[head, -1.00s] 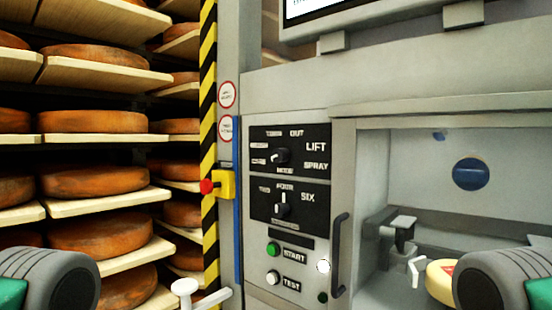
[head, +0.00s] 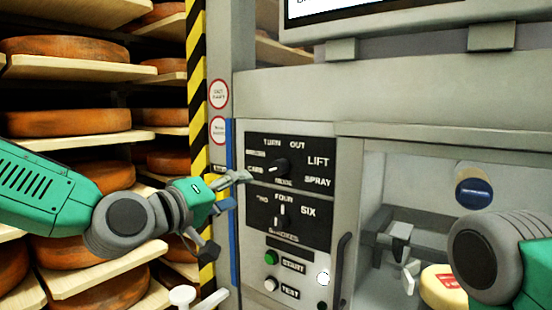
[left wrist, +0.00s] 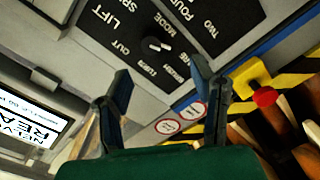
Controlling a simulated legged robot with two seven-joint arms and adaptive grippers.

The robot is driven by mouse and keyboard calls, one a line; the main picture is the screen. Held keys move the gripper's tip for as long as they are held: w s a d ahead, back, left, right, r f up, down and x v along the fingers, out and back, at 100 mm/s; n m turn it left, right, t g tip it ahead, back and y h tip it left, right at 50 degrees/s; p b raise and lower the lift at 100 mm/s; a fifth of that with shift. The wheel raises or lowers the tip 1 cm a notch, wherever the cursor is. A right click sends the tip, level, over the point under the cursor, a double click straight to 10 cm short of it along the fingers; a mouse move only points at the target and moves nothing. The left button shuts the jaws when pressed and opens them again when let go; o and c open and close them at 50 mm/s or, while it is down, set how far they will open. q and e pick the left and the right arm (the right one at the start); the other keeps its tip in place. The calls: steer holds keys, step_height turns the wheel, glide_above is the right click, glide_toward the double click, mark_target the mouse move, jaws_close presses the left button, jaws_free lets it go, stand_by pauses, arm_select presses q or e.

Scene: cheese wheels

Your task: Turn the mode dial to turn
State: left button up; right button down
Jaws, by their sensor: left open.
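The mode dial (head: 279,167) is a black knob with a pale mark, on the upper black panel of the grey machine. The word TURN is printed above it to the left, OUT above to the right, LIFT and SPRAY to the right. I cannot tell for sure which word the knob points at. My left gripper (head: 225,212) is open and empty, left of the panel and apart from the dial. In the left wrist view the dial (left wrist: 155,44) shows beyond the gap between the open fingers (left wrist: 160,72). My right gripper is out of view.
A second dial (head: 281,212) sits below the mode dial. Under it are the green START button (head: 271,258) and white TEST button (head: 271,284). A dark handle (head: 342,270) stands right of the panel. Cheese shelves (head: 90,145) fill the left. A red-and-yellow stop button (left wrist: 262,92) is near the left gripper.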

mark_target(276, 169)
arm_select(q)
steer(key=p+x, duration=0.1)
steer(key=x, duration=0.3)
steer(key=r+p+x, duration=0.1)
steer(key=x, duration=0.3)
steer(key=r+p+x, duration=0.1)
steer(key=x, duration=0.3)
steer(key=shift+w+d+r, duration=0.1)
steer(key=shift+w, duration=0.25)
steer(key=shift+w+d, duration=0.5)
steer(key=shift+d, duration=0.05)
steer(key=shift+a, duration=0.1)
steer(key=c, duration=1.1)
